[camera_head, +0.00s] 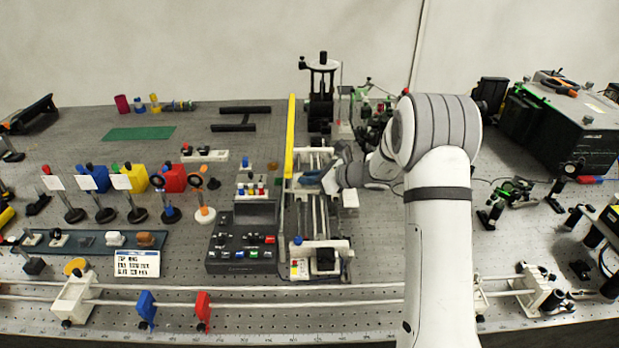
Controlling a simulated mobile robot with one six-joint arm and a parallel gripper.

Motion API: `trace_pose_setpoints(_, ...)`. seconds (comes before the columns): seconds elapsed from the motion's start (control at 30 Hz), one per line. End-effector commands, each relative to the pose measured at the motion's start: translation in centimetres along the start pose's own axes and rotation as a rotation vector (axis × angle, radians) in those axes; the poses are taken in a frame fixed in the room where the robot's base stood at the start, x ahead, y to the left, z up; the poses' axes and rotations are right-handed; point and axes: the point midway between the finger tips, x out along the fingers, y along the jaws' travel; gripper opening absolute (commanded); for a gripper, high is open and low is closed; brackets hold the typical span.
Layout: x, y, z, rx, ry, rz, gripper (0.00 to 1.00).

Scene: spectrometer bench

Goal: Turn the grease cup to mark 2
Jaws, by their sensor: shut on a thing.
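My gripper (312,178) reaches in from the right, low over the white carriage of the twin-rail slide (303,215) in the middle of the bench. Its dark blue-grey fingers are shut on a small part there, which appears to be the grease cup. The fingers and the small size of the view hide that part. I cannot make out the cup's marks or which mark it is turned to.
A yellow bar (290,135) stands along the slide's left side. A black control box (243,238) with colored knobs is left of the slide. A dark post assembly (321,92) rises behind it. White rods (350,303) cross the front.

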Motion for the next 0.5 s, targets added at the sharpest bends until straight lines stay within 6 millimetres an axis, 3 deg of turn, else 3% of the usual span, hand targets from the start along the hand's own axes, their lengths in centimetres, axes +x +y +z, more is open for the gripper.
trace_pose_setpoints(0.5,0.2,0.46,-0.6,0.059,-0.003,-0.15,0.0)
